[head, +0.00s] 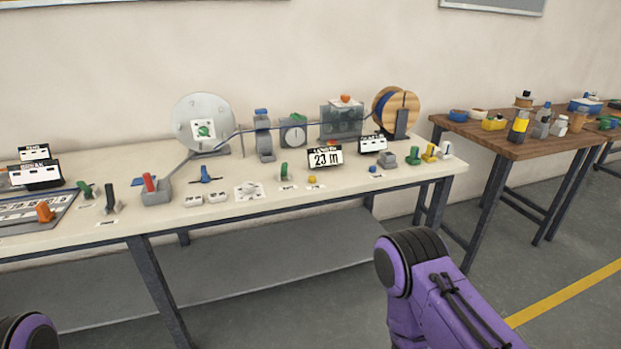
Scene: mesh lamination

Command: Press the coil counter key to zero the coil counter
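A white counter display (325,157) reading "23 m" stands on the cream workbench (260,198), right of centre; its small top label is too small to read surely. A small yellow key (312,180) sits on the bench just in front of it; I cannot read any label there. A small blue button (373,168) lies further right, before another black and white sign (372,144). Neither gripper is in view; only purple links of my arms show at the bottom, apart from the bench.
A blue line runs from a wooden spool (397,109) past a grey gauge box (293,133) to a round grey disc (203,122). A red-handled lever (150,184) and green knob (284,171) stand near the bench front. A brown table (480,131) with bottles is at right.

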